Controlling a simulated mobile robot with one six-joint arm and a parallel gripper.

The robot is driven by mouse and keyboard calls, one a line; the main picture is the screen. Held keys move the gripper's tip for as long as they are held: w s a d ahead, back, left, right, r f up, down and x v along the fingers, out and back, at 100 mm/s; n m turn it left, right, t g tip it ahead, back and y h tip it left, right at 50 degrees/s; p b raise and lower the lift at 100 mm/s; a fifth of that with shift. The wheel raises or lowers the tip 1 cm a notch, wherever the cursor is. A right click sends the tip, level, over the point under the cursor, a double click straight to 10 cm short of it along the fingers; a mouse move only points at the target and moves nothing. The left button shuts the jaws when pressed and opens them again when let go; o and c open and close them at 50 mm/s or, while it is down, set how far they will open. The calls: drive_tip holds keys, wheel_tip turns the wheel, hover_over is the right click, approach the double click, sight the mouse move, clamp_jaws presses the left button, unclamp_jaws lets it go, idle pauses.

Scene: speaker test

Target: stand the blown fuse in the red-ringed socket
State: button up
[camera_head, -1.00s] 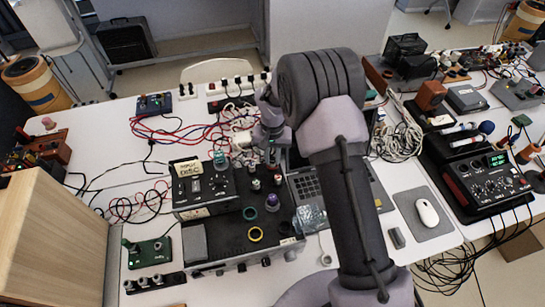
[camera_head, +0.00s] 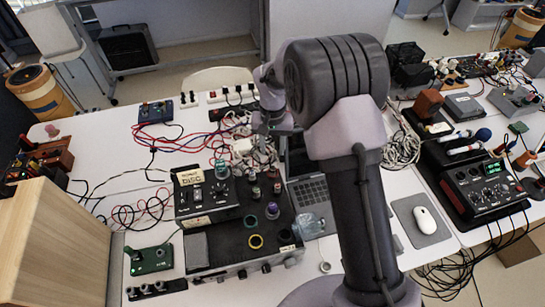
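A black test unit (camera_head: 222,243) stands on the white table, with its top facing up. On that top are a green ring (camera_head: 250,222), a yellow ring (camera_head: 255,241) and a purple-topped piece (camera_head: 272,210). Several small upright cylinders stand farther back, among them a reddish one (camera_head: 277,188) and a pale one (camera_head: 256,192). I cannot tell which is the blown fuse, nor make out a red ring clearly. My gripper (camera_head: 270,146) hangs above the area behind these cylinders. It is small and dark against cables, so its fingers and anything between them are unclear.
A black meter box (camera_head: 205,197) with a label stands on the unit's left side. A clear container (camera_head: 308,226) is at its right edge, near a laptop (camera_head: 314,190). Tangled cables (camera_head: 245,155) lie behind. A wooden panel (camera_head: 50,245) rises at front left.

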drive_tip(key=s+d+r+m+t, duration=0.15)
drive_tip(key=s+r, duration=0.25)
drive_tip(key=r, duration=0.4)
drive_tip(key=s+d+r+t+y, duration=0.1)
drive_tip(key=s+d+r, duration=0.1)
drive_tip(key=s+r, duration=0.4)
drive_tip(key=s+d+r+t, duration=0.1)
drive_tip(key=s+d+r, duration=0.15)
drive_tip(key=r, duration=0.65)
drive_tip(key=s+d+r+m+t+y, duration=0.1)
drive_tip(key=s+t, duration=0.1)
drive_tip(key=s, duration=1.4)
drive_tip(key=shift+s+r, duration=0.25)
